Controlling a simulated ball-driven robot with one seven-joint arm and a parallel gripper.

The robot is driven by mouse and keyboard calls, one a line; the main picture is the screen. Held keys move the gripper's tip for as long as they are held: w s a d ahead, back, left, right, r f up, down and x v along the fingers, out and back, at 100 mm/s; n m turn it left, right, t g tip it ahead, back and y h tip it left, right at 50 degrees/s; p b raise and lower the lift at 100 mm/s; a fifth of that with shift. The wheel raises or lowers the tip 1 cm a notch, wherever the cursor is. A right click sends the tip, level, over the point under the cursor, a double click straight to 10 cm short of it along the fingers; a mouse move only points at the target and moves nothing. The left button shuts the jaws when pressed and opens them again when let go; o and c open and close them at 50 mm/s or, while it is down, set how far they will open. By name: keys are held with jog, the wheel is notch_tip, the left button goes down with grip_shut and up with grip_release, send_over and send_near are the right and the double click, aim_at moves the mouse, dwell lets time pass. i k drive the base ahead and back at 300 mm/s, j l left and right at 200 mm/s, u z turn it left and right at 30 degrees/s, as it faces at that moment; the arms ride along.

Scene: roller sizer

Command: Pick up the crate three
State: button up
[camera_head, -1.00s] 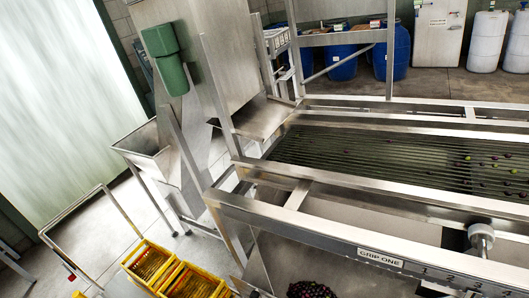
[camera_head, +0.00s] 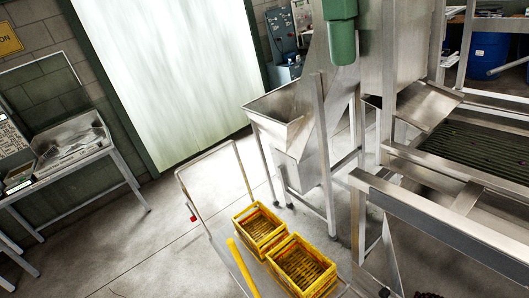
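Two yellow slatted crates stand side by side on a metal-railed trolley (camera_head: 190,208) at the lower middle. The farther crate (camera_head: 246,238) and the nearer crate (camera_head: 283,277) both look empty from above. No number shows on either, so I cannot tell which is crate three. A yellow bar (camera_head: 243,268) slants up from the bottom edge, left of the nearer crate; I cannot tell what it belongs to. My gripper is not in view.
A steel hopper (camera_head: 280,115) stands just behind the crates. The roller sizer frame (camera_head: 440,222) is on the right. A steel bench (camera_head: 75,145) stands against the left wall. The concrete floor (camera_head: 130,245) between bench and trolley is clear. A blue barrel (camera_head: 489,50) is at the back right.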

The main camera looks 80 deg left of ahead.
aim_at(300, 245)
jog(key=j+u, duration=0.35)
jog(key=u, duration=0.15)
jog(key=i+j+u, duration=0.1)
jog(key=j+u, duration=0.2)
jog(key=u, duration=0.2)
jog(key=i+j+u, duration=0.1)
jog(key=j+u, duration=0.2)
jog(key=u, duration=0.15)
jog(key=i+j, duration=0.25)
jog(key=j, duration=0.15)
jog(key=i+j, duration=0.3)
jog(key=j, duration=0.15)
jog(key=i+j, duration=0.25)
jog(key=j, duration=0.15)
jog(key=i+j, duration=0.25)
jog(key=j, duration=0.2)
